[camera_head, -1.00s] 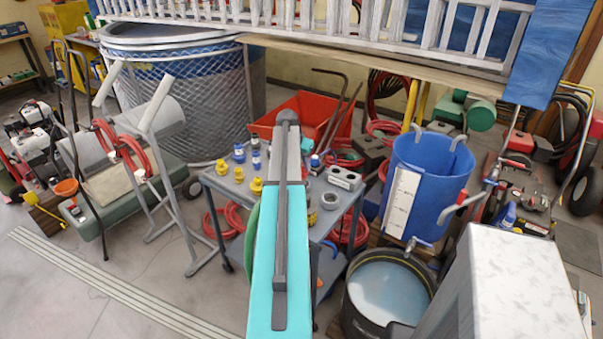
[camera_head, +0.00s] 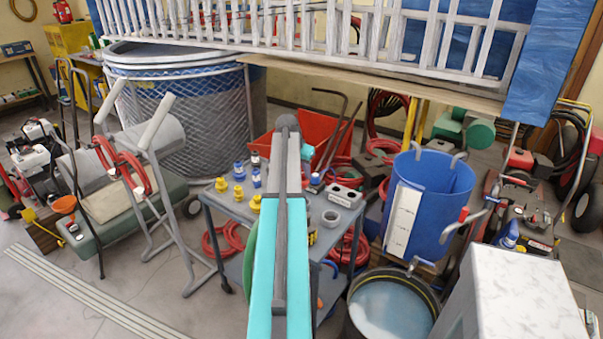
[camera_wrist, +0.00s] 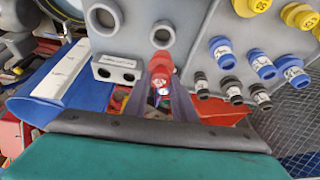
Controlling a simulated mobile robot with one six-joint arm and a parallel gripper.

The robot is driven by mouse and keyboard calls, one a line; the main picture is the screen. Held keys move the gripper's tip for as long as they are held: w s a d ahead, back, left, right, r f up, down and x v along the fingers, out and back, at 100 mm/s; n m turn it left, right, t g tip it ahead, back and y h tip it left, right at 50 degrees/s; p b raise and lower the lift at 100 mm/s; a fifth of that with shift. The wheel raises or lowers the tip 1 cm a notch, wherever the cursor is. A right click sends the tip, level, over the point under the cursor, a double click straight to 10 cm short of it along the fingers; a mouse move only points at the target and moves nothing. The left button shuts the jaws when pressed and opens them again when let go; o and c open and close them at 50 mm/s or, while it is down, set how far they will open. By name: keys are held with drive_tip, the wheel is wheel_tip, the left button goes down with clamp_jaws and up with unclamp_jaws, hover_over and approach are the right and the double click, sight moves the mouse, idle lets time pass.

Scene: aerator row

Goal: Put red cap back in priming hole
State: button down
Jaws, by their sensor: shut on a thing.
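The red cap (camera_wrist: 160,66) is upright in the middle of the wrist view, held between the grey fingers of my gripper (camera_wrist: 166,88). A dark round opening (camera_wrist: 163,35) shows on the grey surface just beyond the cap, apart from it in the picture. I cannot tell whether this opening is the priming hole. In the head view my own arm hides the gripper's fingers and the cap.
A grey cart (camera_head: 228,205) stands below my arm with yellow fittings (camera_head: 239,193) and blue fittings on its top. A grey two-hole block (camera_wrist: 117,69) and grey ring (camera_wrist: 103,18) are near the cap. A blue tank (camera_head: 430,195) stands right.

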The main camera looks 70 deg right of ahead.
drive_tip(key=shift+w+a, duration=0.15)
drive_tip(key=shift+w, duration=0.1)
drive_tip(key=w+a+r+n+t+y, duration=0.1)
drive_tip(key=w+a+r+n+t, duration=0.3)
drive_tip(key=w+a, duration=1.2)
drive_tip(key=w+a+r+n+g, duration=0.1)
drive_tip(key=w+a+r+n, duration=0.3)
drive_tip(key=w+a, duration=1.2)
drive_tip(key=w+a+r+n+t+y, duration=0.1)
drive_tip(key=w+a+n, duration=0.25)
drive_tip(key=a, duration=0.85)
drive_tip(key=w+a+r+n+t+y, duration=0.1)
drive_tip(key=w+a+n, duration=0.25)
drive_tip(key=a, duration=0.85)
drive_tip(key=a+r+n+y, duration=0.1)
drive_tip(key=a+n, duration=0.4)
drive_tip(key=a, duration=1.8)
drive_tip(key=shift+a+r+y, duration=0.3)
drive_tip(key=shift+r, duration=0.5)
drive_tip(key=shift+s, duration=0.15)
